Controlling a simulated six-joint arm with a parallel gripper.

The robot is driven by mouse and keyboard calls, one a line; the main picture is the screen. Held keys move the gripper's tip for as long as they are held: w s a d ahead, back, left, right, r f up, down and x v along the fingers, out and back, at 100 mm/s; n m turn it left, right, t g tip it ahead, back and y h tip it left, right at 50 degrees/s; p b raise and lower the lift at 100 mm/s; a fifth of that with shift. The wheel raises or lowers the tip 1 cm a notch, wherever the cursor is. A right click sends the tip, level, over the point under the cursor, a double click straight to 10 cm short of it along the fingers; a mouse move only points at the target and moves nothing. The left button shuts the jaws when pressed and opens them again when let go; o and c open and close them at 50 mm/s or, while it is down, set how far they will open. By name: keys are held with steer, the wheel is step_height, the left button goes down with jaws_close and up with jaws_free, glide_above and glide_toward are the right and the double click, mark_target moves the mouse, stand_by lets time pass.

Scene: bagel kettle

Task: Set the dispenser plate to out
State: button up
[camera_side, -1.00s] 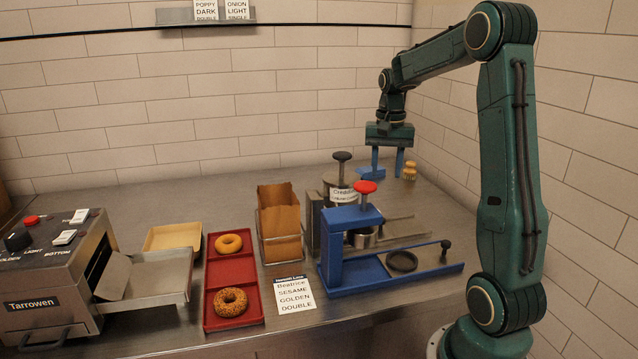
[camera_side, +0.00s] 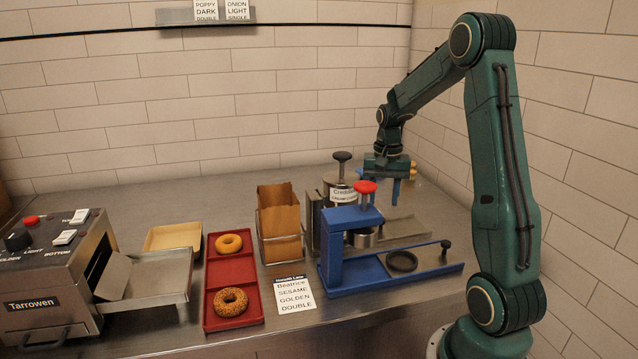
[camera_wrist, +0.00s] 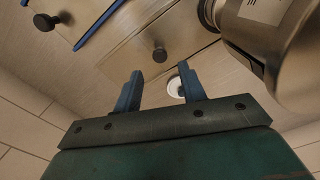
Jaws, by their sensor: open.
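A blue dispenser (camera_side: 338,262) with a red-topped plunger (camera_side: 366,187) stands right of centre in the side view. A flat plate with a dark ring (camera_side: 402,261) and a black knob (camera_side: 445,244) lies along its blue base. The knob also shows at the upper left of the wrist view (camera_wrist: 45,22). Behind it, a steel dispenser (camera_side: 313,217) has its own flat plate (camera_side: 405,231). In the wrist view, a black knob (camera_wrist: 160,54) on a steel plate sits just beyond my fingertips.
A labelled canister (camera_side: 343,193) stands near my gripper; a steel canister fills the wrist view's upper right (camera_wrist: 270,45). Small orange jars (camera_side: 413,171) are behind my gripper. Left are a paper bag rack (camera_side: 280,222), red tray (camera_side: 232,271) with two bagels, order card (camera_side: 295,294) and toaster (camera_side: 50,275).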

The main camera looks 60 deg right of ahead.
steer(key=shift+f, duration=3.6)
jaws_close()
